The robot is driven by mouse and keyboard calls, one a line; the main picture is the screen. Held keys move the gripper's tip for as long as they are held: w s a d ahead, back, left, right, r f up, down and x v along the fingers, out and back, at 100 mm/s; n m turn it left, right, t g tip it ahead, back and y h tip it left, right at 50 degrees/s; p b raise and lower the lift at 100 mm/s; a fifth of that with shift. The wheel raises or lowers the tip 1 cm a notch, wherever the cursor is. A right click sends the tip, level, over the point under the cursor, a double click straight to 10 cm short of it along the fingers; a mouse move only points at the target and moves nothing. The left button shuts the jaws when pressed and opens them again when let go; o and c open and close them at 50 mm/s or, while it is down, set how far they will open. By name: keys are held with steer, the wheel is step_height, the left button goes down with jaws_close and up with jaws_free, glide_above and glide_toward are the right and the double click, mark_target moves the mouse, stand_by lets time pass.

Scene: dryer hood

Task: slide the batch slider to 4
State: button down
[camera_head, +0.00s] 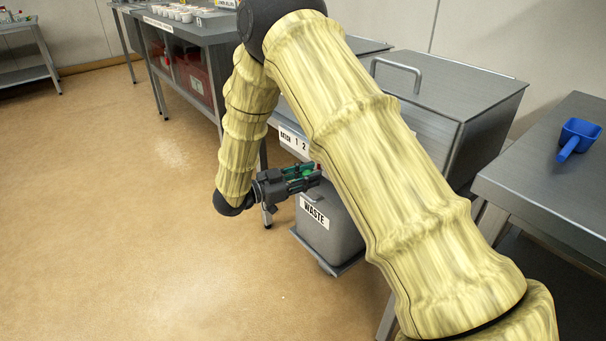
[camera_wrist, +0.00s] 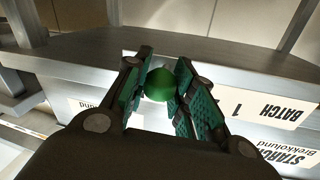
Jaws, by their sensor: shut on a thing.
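The batch slider's green round knob (camera_wrist: 160,84) sits between the two fingers of my gripper (camera_wrist: 164,68) in the wrist view. My gripper (camera_head: 308,177) is shut on it, with green-padded fingers on both sides. The white batch label (camera_head: 293,141) on the bench front reads "BATCH 1 2" in the head view, and the rest is hidden behind my arm. In the wrist view the label (camera_wrist: 265,108) appears upside down, with the "1" to the right of the knob. The slider's exact position on the scale cannot be told.
A grey waste bin (camera_head: 330,232) stands below my gripper. A lidded metal box (camera_head: 450,90) with a handle is behind my arm. A steel table (camera_head: 545,185) with a blue scoop (camera_head: 577,138) is at the right. The floor (camera_head: 120,220) at the left is clear.

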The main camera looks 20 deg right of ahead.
steer(key=c, duration=1.1)
jaws_free()
steer(key=shift+c, duration=0.2)
steer(key=shift+a, duration=0.1)
steer(key=a, duration=1.1)
steer(key=shift+s+a, duration=0.4)
steer(key=shift+f, duration=0.1)
